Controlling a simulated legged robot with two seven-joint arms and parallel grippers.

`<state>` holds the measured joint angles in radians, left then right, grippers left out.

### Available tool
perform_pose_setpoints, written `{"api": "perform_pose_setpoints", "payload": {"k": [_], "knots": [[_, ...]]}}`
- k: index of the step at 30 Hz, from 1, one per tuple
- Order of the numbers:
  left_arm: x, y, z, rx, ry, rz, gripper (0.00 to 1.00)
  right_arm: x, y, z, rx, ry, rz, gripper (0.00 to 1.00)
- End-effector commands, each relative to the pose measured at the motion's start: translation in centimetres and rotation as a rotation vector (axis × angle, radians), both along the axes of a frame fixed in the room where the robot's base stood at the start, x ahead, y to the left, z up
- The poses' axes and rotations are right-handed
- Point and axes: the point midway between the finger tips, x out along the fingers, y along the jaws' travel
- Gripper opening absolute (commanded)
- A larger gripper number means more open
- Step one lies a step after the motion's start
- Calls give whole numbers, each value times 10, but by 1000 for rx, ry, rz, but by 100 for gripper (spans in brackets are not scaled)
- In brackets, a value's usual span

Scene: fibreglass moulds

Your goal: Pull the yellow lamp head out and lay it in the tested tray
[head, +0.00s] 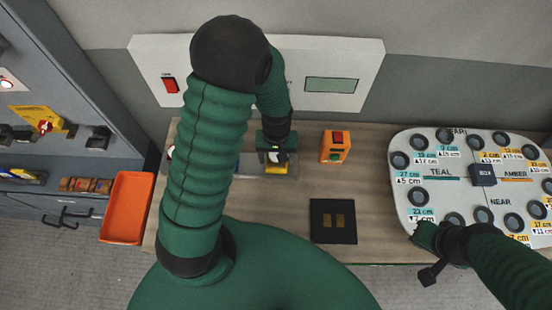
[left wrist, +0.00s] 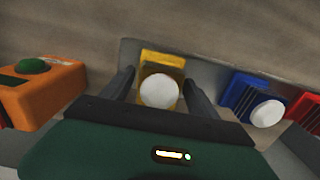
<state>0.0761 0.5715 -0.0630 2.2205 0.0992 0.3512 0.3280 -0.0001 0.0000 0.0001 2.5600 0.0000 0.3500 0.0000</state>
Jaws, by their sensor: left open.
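The yellow lamp head (left wrist: 161,60) has a white dome and sits in a grey holder, in line with a blue lamp head (left wrist: 243,92) and a red one (left wrist: 306,108). In the head view the yellow lamp head (head: 275,169) shows just below my left gripper (head: 277,156). In the left wrist view my left gripper (left wrist: 159,78) is open, with one finger on each side of the yellow lamp head; contact cannot be told. An orange-red tray (head: 126,208) lies at the left; no label is readable on it. My right gripper (head: 428,258) is by the round-cornered board; its jaws are unclear.
A black pad (head: 333,221) lies on the wooden bench (head: 377,190). A white board with round holes (head: 437,203) fills the right. My left arm hides part of the bench.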

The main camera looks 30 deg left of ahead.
Motion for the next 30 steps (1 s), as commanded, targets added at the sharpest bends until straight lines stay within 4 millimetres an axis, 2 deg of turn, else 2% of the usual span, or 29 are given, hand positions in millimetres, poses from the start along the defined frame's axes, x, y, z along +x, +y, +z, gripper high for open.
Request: {"api": "perform_pose_setpoints", "payload": {"k": [12, 27, 30], "knots": [[1, -1, 0, 0, 0, 0, 68, 0, 0, 3, 0, 0, 0, 0], [1, -1, 0, 0, 0, 0, 2, 0, 0, 3, 0, 0, 0, 0], [1, -1, 0, 0, 0, 0, 0, 0, 0, 3, 0, 0, 0, 0]]}}
